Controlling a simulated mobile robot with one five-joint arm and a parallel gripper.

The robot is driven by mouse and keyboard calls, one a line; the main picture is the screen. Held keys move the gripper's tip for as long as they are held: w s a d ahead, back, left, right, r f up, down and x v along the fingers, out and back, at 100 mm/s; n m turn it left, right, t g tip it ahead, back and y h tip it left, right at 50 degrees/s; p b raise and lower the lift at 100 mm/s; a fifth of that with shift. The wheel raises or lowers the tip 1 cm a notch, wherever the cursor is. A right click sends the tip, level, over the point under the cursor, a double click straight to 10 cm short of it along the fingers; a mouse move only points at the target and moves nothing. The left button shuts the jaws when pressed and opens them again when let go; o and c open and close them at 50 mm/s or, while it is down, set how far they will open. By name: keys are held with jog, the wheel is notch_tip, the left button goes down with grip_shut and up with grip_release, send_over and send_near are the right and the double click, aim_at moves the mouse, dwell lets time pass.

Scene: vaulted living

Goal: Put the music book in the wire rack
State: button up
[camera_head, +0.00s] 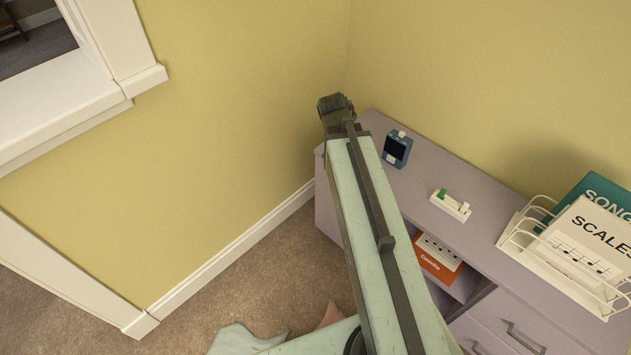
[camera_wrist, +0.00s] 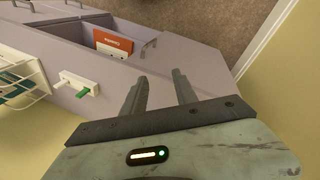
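An orange-red book (camera_head: 438,259) with a white upper panel and a music line lies in an open cubby of the lilac cabinet. It also shows in the wrist view (camera_wrist: 113,43). The white wire rack (camera_head: 515,238) stands on the cabinet top at the right and holds a teal "SONG…" book (camera_head: 596,189) and a white "SCALES" book (camera_head: 588,240). The rack shows partly at the left of the wrist view (camera_wrist: 22,76). My gripper (camera_wrist: 159,77) is open and empty, its fingers apart over the cabinet's end. In the head view my gripper (camera_head: 337,106) is near the wall corner, away from the book.
The lilac cabinet (camera_head: 470,236) has drawers below its top. A blue device (camera_head: 397,149) and a small white block with a green peg (camera_head: 451,205) stand on top. Yellow walls close in behind and at left.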

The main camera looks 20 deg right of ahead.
jog(key=w+a+n+y, duration=0.1)
jog(key=a+n, duration=0.2)
jog(key=a, duration=0.5)
jog(key=w+a+n+t+y, duration=0.1)
jog(key=a+n, duration=0.3)
jog(key=a, duration=0.5)
jog(key=shift+w+a+f+y, duration=0.3)
jog(key=shift+f+y, duration=0.15)
jog(key=shift+y, duration=0.15)
notch_tip(320, 180, up, 15)
jog(key=p, duration=1.5)
jog(key=shift+r, duration=0.15)
